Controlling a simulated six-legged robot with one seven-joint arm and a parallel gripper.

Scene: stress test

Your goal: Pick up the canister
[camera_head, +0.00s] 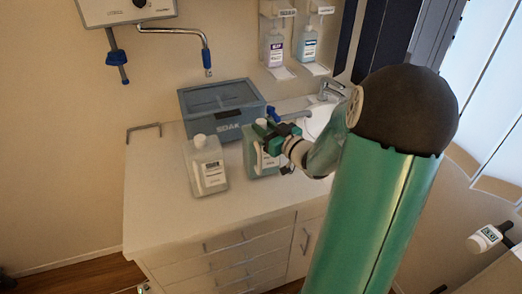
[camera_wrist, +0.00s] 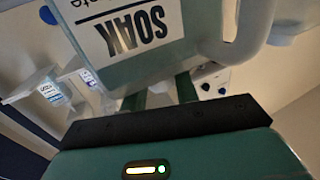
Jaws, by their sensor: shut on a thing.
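The canister (camera_head: 253,160) is a pale teal bottle with a light label, upright at the right of the counter in the head view. In the wrist view the canister (camera_wrist: 150,70) fills the top, with a white label reading "SOAK" and a handle at its right. My gripper (camera_head: 278,135) reaches it from the right, at its upper part, and is shut on it. In the wrist view the green fingers (camera_wrist: 160,95) run up to the canister; their tips are hidden behind it. I cannot tell whether its base touches the counter.
A white bottle (camera_head: 207,168) stands close to its left. A blue-grey box (camera_head: 222,105) marked "SOAK" is right behind. A sink (camera_head: 318,118) with a tap lies behind right. The counter's front and left (camera_head: 155,205) are clear. Dispensers (camera_head: 274,48) hang on the wall.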

